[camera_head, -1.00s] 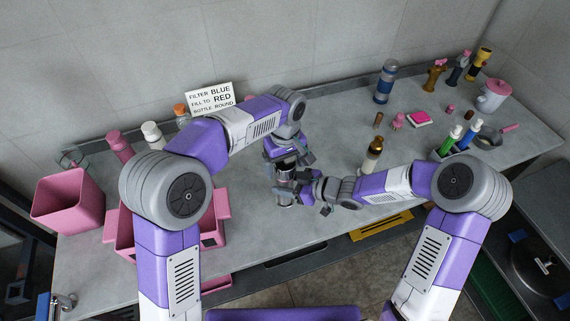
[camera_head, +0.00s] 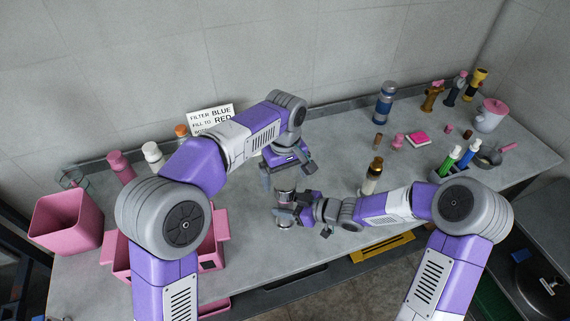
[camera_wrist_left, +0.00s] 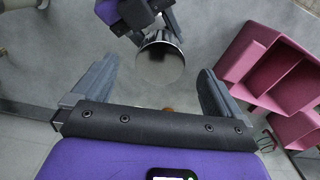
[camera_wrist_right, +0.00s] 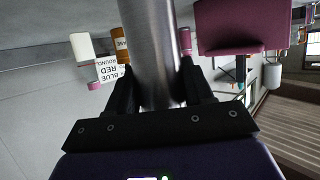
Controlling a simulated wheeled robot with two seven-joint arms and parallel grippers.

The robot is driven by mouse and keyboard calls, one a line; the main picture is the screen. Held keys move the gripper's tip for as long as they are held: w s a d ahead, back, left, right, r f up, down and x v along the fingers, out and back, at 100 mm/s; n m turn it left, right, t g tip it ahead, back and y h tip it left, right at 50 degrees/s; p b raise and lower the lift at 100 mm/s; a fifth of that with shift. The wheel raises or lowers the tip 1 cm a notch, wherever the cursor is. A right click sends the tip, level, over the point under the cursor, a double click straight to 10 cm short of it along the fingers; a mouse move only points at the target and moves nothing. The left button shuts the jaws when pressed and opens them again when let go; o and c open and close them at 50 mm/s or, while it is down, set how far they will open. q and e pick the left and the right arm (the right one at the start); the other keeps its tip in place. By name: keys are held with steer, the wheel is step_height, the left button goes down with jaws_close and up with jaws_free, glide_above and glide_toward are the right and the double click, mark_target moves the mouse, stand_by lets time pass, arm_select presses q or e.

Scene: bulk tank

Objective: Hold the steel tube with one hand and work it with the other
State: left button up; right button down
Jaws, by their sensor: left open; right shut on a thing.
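The steel tube (camera_head: 285,217) is a shiny metal cylinder held upright above the counter's front middle. My right gripper (camera_head: 297,208) is shut on it; in the right wrist view the tube (camera_wrist_right: 152,50) runs between the fingers (camera_wrist_right: 157,88). My left gripper (camera_head: 287,172) is open and empty, above and behind the tube, apart from it. In the left wrist view the tube's round grey end (camera_wrist_left: 160,62) faces the camera, between and beyond the open fingers (camera_wrist_left: 157,78). My right fingers partly cover the tube's side.
A pink bin (camera_head: 66,222) and pink crate (camera_head: 212,250) stand at left. A sign (camera_head: 211,118) and several bottles stand at the back left. A brown bottle (camera_head: 372,178) stands right of the tube. More bottles and a lidded pink-topped pot (camera_head: 490,116) fill the right end.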

arm_select(q)
step_height(320, 180, up, 12)
steer(key=shift+f, duration=0.2)
steer(key=shift+f, duration=0.1)
arm_select(e)
steer(key=shift+r, duration=0.15)
